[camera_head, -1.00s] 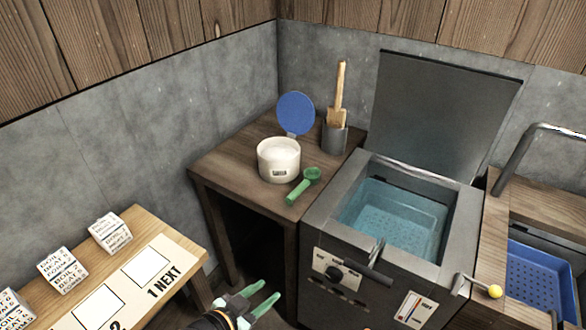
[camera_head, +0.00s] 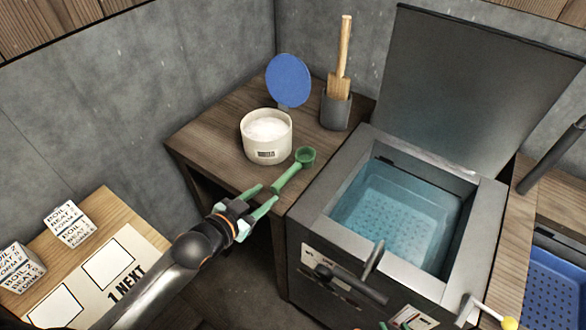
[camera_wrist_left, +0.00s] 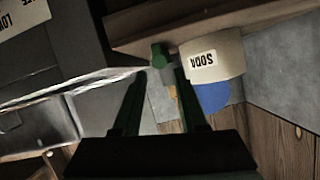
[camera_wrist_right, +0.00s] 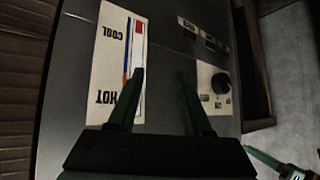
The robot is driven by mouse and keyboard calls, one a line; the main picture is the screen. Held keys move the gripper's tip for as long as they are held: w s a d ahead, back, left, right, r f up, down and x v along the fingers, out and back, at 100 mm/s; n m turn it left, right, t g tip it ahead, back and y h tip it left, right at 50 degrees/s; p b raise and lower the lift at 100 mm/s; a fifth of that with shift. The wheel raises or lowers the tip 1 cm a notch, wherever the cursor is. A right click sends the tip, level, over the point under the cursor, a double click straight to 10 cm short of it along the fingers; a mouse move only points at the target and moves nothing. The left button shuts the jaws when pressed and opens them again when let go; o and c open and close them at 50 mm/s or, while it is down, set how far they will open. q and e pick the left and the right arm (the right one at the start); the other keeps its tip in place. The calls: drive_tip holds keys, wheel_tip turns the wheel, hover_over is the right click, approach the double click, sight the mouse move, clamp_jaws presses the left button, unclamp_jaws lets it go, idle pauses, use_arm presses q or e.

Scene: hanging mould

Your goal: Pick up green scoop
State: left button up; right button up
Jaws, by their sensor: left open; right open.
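The green scoop (camera_head: 304,157) lies on the small wooden table, its bowl beside the white tub and its handle pointing toward the table's front edge. My left gripper (camera_head: 262,197) is open at the handle end, with its fingers pointing along the handle. In the left wrist view the scoop's green end (camera_wrist_left: 158,56) shows just beyond and between the open fingertips (camera_wrist_left: 159,74). I cannot tell whether they touch it. My right gripper (camera_wrist_right: 162,72) is open and empty in front of the vat's control panel.
The white soda tub (camera_head: 266,140) with its blue lid (camera_head: 288,80) raised stands just behind the scoop. A grey holder (camera_head: 336,112) with a wooden paddle stands behind. The open water vat (camera_head: 448,175) is close on the right. Labelled blocks (camera_head: 69,222) sit on a bench at left.

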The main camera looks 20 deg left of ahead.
sight(281, 182)
use_arm(q)
drive_tip(key=x, duration=0.8)
drive_tip(key=shift+w+d+b, duration=0.1)
drive_tip(key=shift+w+b, duration=0.1)
drive_tip(key=shift+b, duration=0.1)
clamp_jaws()
